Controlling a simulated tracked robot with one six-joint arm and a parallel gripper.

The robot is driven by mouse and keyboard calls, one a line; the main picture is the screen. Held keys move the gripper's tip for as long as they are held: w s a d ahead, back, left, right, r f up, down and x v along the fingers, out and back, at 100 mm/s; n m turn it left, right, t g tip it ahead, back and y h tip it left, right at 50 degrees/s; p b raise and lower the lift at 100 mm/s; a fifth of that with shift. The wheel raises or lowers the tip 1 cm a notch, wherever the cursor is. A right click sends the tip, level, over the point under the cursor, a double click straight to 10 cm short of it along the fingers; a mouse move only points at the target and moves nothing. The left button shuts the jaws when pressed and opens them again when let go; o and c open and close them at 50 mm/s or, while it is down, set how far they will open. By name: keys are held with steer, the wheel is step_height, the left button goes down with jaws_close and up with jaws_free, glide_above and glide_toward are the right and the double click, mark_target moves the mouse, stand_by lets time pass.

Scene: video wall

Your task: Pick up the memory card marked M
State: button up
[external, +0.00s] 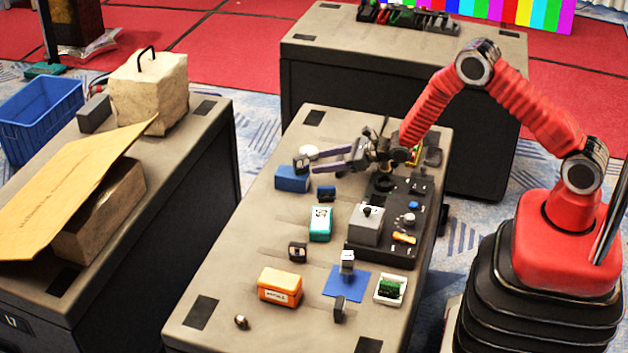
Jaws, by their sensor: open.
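My gripper (326,159) is open over the far part of the middle case top, its fingers pointing left. It appears empty, close to a blue box (292,180) and a round white piece (308,152). I cannot read a letter M on anything, so I cannot tell which thing is the memory card. Small card-like or block-like pieces include a dark one with a pale face (297,251), a grey one (347,261) at a blue square mat (338,287), a dark one (339,309) at the front, and a small blue one (326,193).
A black panel (378,255) with knobs and a grey box runs along the right side. An orange box (279,287), a teal box (320,225) and a white tray with a green piece (390,300) stand nearby.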

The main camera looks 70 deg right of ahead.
stand_by(0.3)
steer(key=c, duration=1.1)
steer(key=shift+r, duration=0.1)
step_height(320, 180, up, 10)
steer(key=shift+f, duration=0.1)
stand_by(0.7)
